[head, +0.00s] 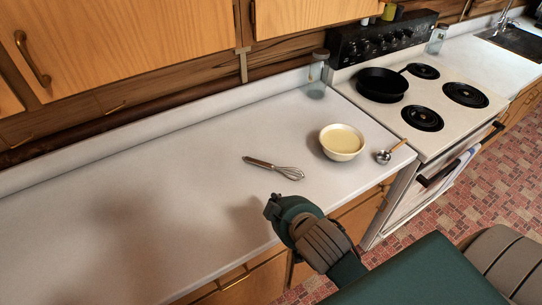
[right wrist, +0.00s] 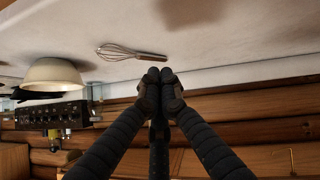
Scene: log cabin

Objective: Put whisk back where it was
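The whisk (head: 272,168) lies flat on the white countertop, its handle to the left and its wire loops to the right, beside a bowl of pale yellow liquid (head: 342,142). The whisk also shows in the right wrist view (right wrist: 130,52). My right gripper (head: 272,206) is above the counter's front edge, nearer to me than the whisk and apart from it. In the right wrist view its fingertips (right wrist: 160,76) are together with nothing between them. My left gripper is not in view.
A metal scoop or ladle (head: 384,157) lies right of the bowl, near the counter edge. A glass jar (head: 316,80) stands at the back wall. The stove with a black pan (head: 382,84) is to the right. The counter's left part (head: 100,230) is clear.

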